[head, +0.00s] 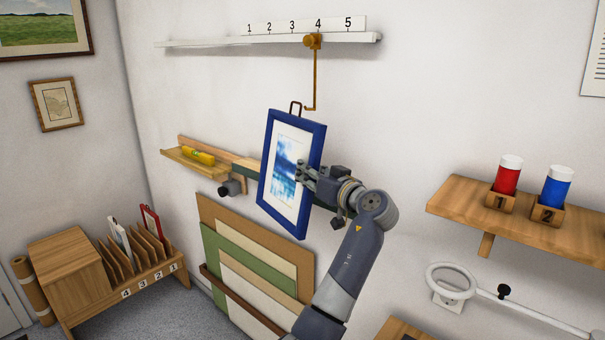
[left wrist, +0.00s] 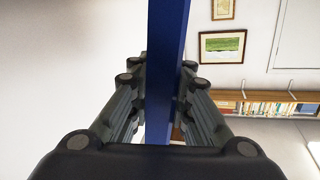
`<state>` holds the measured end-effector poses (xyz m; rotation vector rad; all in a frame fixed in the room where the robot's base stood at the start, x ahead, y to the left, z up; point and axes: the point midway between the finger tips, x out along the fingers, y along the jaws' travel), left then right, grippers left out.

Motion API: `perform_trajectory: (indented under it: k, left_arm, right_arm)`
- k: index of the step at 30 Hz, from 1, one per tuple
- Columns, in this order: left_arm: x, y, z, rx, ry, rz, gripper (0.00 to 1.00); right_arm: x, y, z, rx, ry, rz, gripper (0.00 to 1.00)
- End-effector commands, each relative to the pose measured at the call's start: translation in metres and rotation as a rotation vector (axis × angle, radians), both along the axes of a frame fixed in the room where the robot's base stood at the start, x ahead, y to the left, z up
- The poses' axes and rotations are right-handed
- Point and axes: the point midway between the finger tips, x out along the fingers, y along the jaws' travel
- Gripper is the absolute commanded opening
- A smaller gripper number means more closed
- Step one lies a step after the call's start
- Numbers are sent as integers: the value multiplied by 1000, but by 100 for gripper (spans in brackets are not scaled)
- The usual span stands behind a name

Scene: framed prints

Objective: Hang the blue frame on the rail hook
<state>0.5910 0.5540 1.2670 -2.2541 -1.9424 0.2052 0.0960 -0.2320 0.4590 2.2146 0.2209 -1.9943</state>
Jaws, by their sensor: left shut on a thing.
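The blue frame (head: 262,178) holds a blue and white print and hangs upright, slightly tilted, in the air in front of the wall. A dark wire loop (head: 296,107) stands at its top edge. My left gripper (head: 303,174) is shut on the frame's right side. In the left wrist view the frame's blue edge (left wrist: 166,70) runs between the two fingers (left wrist: 160,95). The orange-brown rail hook (head: 315,80) hangs from the white rail (head: 220,43) below number 4. My right gripper is not in view.
A wooden ledge (head: 221,157) with a yellow level (head: 198,156) is behind the frame on the left. Boards (head: 225,218) lean on the wall below. A shelf (head: 459,205) with a red and a blue container is at the right. A slotted rack (head: 90,298) stands at lower left.

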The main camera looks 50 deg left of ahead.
Motion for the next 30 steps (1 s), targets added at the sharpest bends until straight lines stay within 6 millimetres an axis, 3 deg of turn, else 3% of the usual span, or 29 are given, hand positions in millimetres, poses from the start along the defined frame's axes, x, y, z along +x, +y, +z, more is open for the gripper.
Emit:
perform_trajectory:
  k: [20, 30]
  left_arm:
    - [38, 4, 0, 6, -2, 0, 0]
    - [49, 5, -11, 6, -4, 0, 0]
  right_arm:
    - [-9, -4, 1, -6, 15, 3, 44]
    - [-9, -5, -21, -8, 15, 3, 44]
